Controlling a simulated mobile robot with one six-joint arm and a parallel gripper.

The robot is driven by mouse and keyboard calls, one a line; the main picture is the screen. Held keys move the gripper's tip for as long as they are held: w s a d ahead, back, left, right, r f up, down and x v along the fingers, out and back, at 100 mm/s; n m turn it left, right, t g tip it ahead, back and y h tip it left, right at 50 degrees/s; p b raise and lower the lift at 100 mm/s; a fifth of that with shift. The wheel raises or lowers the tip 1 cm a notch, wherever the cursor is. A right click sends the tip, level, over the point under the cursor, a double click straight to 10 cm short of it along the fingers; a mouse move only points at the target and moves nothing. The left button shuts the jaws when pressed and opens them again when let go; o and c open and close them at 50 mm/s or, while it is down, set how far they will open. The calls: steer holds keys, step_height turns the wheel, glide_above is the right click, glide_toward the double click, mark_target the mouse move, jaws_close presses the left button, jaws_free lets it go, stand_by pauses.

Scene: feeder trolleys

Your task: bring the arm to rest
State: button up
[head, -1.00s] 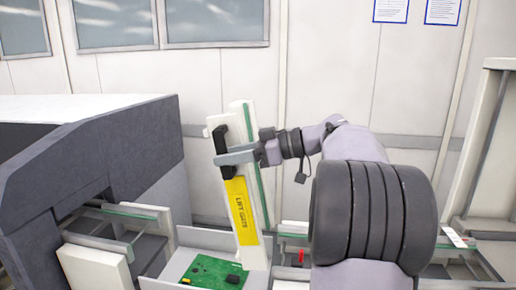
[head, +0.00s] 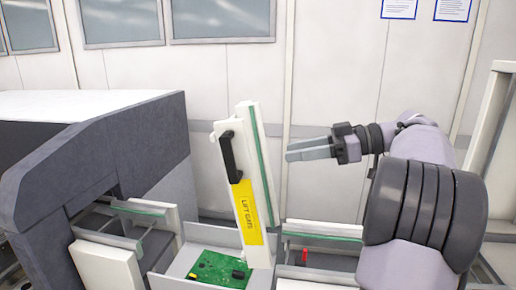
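My gripper (head: 290,150) is in the air to the right of the lift gate, pointing left. Its two grey fingers show nearly edge-on, so the gap between them cannot be judged. No object shows in them. My gripper is apart from the gate's black handle (head: 228,157). The lift gate (head: 247,180) is a white panel with a yellow "LIFT GATE" label (head: 247,212) and a green edge strip. It stands raised and leans a little to the left.
A green circuit board (head: 218,268) lies in the tray below the gate. A dark grey machine housing (head: 100,160) stands at left. A small red part (head: 305,255) sits right of the gate. A white frame (head: 495,150) stands at far right. The wall is behind.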

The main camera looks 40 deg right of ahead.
steer(key=w+a+f+m+g+h, duration=0.1)
steer(key=a+f+m+g, duration=0.25)
steer(key=a, duration=0.95)
steer(key=w+a+f+m+g+h, duration=0.15)
steer(key=a+f+g, duration=0.3)
steer(key=a, duration=0.85)
steer(key=s+a+f+m+t+h, duration=0.1)
steer(key=s+a+f+m+h, duration=0.3)
steer(key=s+a+f, duration=0.7)
steer(key=s+f+m, duration=0.1)
steer(key=m, duration=0.1)
steer(key=shift+s+a+m+t, duration=0.25)
steer(key=shift+a+m+t, duration=0.05)
steer(key=shift+a, duration=0.1)
